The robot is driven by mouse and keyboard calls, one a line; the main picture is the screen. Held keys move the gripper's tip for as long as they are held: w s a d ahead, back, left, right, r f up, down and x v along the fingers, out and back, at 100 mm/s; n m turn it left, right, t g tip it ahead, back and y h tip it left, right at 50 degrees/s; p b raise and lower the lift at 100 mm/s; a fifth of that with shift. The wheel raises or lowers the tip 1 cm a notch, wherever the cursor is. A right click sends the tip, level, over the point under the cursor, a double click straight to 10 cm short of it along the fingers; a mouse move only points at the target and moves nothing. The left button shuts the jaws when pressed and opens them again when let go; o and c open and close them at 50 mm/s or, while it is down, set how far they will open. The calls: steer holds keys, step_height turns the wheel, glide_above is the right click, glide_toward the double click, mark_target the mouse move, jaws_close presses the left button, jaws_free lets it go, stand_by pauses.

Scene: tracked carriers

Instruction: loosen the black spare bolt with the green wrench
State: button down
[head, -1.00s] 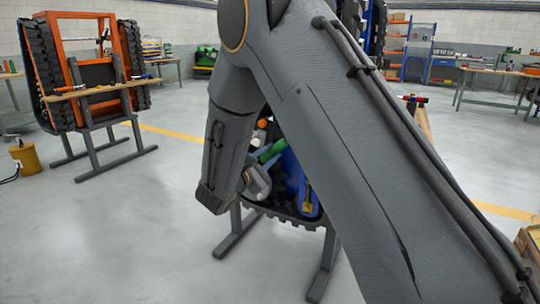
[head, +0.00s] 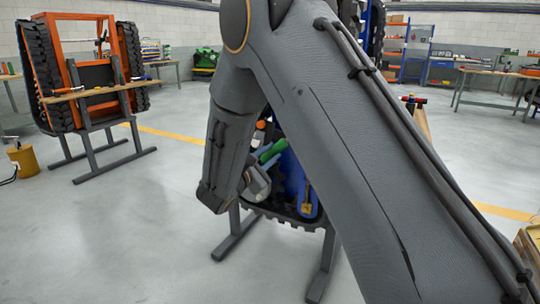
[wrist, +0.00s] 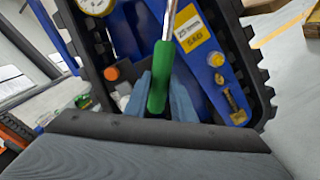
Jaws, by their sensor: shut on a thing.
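The green wrench shows by its green handle (wrist: 161,72) in the wrist view, with a bright metal shaft running up out of the picture. My gripper (wrist: 162,97) is shut on the handle, with a bluish finger on each side. In the head view the handle (head: 272,151) shows beside my forearm, in front of the tracked carrier (head: 292,182), and my arm hides much of the carrier. The wrench's working end is out of view. I cannot make out the black spare bolt in either view.
The carrier's blue panel (wrist: 205,45) bears a yellow label, a yellow cap (wrist: 215,59) and a brass fitting (wrist: 235,101). An orange cap (wrist: 111,73) and a gauge (wrist: 97,4) are left. An orange-framed carrier (head: 90,50) stands far left. The floor between is clear.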

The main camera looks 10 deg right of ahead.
steer(key=shift+b+x, duration=0.55)
steer(key=shift+x, duration=0.65)
stand_by(2.3)
stand_by(0.6)
steer(key=c, duration=2.2)
jaws_free()
jaws_close()
